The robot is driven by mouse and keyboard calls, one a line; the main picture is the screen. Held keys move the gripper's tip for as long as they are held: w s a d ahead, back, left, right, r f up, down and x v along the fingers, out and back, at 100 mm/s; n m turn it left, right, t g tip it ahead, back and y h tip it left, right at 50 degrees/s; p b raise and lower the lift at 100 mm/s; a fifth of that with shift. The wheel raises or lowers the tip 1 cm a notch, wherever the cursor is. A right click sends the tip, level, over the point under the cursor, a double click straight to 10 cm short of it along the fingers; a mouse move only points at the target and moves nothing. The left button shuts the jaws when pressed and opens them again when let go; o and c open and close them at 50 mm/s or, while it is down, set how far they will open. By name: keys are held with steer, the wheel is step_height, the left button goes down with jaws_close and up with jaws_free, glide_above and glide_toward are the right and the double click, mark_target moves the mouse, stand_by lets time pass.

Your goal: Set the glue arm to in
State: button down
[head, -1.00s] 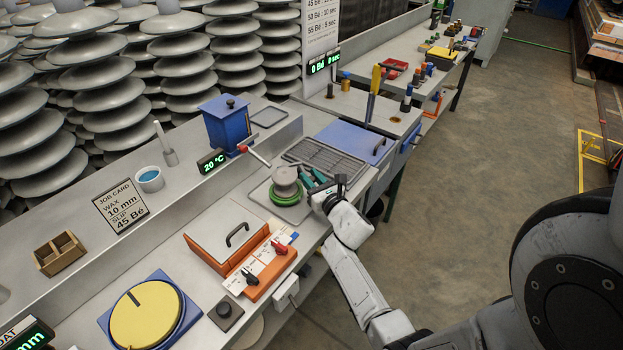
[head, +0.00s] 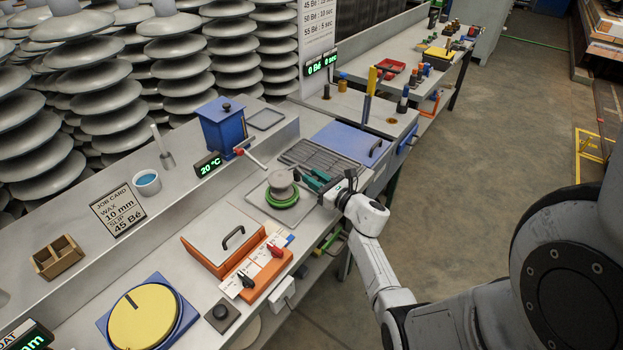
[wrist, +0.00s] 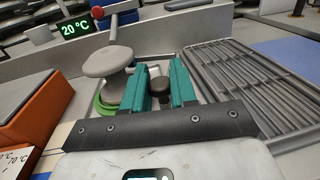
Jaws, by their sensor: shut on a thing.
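My gripper (head: 313,181) has teal fingers and stands over the bench, just right of a grey porcelain piece (head: 281,182) on a green ring (head: 283,200). In the wrist view the fingers (wrist: 160,90) are shut on a dark rounded knob (wrist: 160,87) between them. The grey piece (wrist: 108,63) is close to the left finger; I cannot tell whether they touch. I cannot tell surely whether the knob belongs to the glue arm, since its lower part is hidden by my gripper.
A blue box (head: 222,130) with a red-knobbed lever (head: 240,149) stands behind on the raised shelf. A dark slatted rack (wrist: 232,75) is right of my fingers. An orange box (head: 228,240) with a grey lid is in front-left.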

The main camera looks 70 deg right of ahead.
steer(key=shift+s+d+f+n+t+y+b, duration=0.15)
steer(key=shift+s+d+n+t+y+b, duration=0.15)
steer(key=shift+d+n+y+b, duration=0.45)
steer(key=shift+s+d+f+n+t+y+b, duration=0.15)
steer(key=shift+s+d+n+t+y+b, duration=0.15)
steer(key=shift+y+b, duration=0.8)
steer(key=shift+d+r+n+y+b, duration=0.1)
steer(key=shift+d+n+y+b, duration=0.35)
steer(key=shift+b, duration=0.75)
steer(key=shift+r+y, duration=0.1)
steer(key=shift+y, duration=0.2)
steer(key=shift+r+n, duration=0.1)
steer(key=shift+n, duration=0.2)
steer(key=c, duration=1.3)
jaws_free()
steer(key=s, duration=0.3)
steer(key=s+b, duration=0.1)
steer(key=s, duration=0.3)
steer(key=s+b, duration=0.1)
steer(key=s, duration=0.3)
steer(key=shift+a, duration=0.3)
